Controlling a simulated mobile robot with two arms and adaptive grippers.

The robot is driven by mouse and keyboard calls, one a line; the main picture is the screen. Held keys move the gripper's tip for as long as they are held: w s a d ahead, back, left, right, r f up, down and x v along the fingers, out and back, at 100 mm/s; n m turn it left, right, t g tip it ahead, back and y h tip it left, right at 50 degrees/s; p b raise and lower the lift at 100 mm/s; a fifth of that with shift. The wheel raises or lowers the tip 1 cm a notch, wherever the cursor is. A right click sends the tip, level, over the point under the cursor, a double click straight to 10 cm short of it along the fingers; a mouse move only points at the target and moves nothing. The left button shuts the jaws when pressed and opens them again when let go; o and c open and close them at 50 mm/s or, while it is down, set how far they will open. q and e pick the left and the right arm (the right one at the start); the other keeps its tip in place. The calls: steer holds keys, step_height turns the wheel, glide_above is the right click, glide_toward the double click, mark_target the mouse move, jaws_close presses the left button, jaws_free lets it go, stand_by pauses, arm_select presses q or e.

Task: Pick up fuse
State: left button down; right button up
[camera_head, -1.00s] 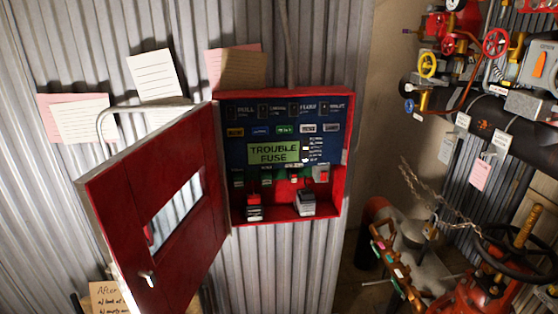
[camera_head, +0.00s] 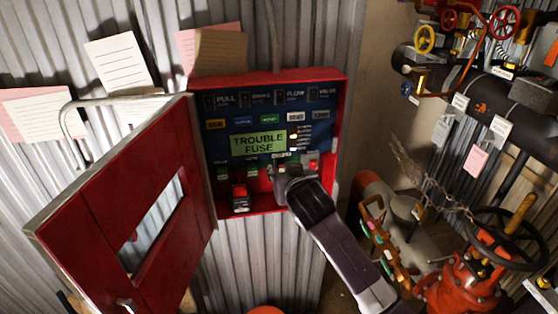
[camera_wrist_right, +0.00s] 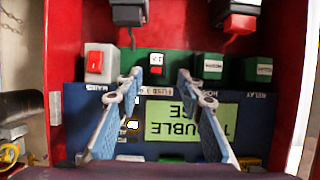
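The red alarm box (camera_head: 338,110) hangs open on the corrugated wall, and its display (camera_head: 257,143) reads "TROUBLE FUSE". My right gripper (camera_head: 283,172) reaches into the lower part of the box and hides what lies behind it. In the right wrist view, which sees the panel upside down, the gripper (camera_wrist_right: 160,76) is open. A small red and white part (camera_wrist_right: 157,60), apparently the fuse, sits on the green strip just beyond and between the fingertips. A label starting "FUSE" lies between the fingers. No contact with the part shows. My left gripper is not in view.
The red box door (camera_head: 130,210) stands open at the left. A red switch (camera_wrist_right: 97,58) sits beside the fingers, and black and red blocks (camera_wrist_right: 238,22) stand on the box's lower ledge. Pipes and a red valve (camera_head: 470,280) occupy the right.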

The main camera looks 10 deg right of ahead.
mark_target(282, 166)
steer(key=x, duration=0.1)
steer(key=p+x, duration=0.1)
steer(key=x, duration=0.1)
steer(key=shift+w+d+f, duration=0.15)
steer(key=shift+w+d, duration=0.05)
steer(key=shift+d, duration=0.15)
steer(key=shift+w+f, duration=0.25)
steer(key=shift+w, duration=0.15)
steer(key=shift+a, duration=0.1)
steer(key=shift+c, duration=0.2)
jaws_close()
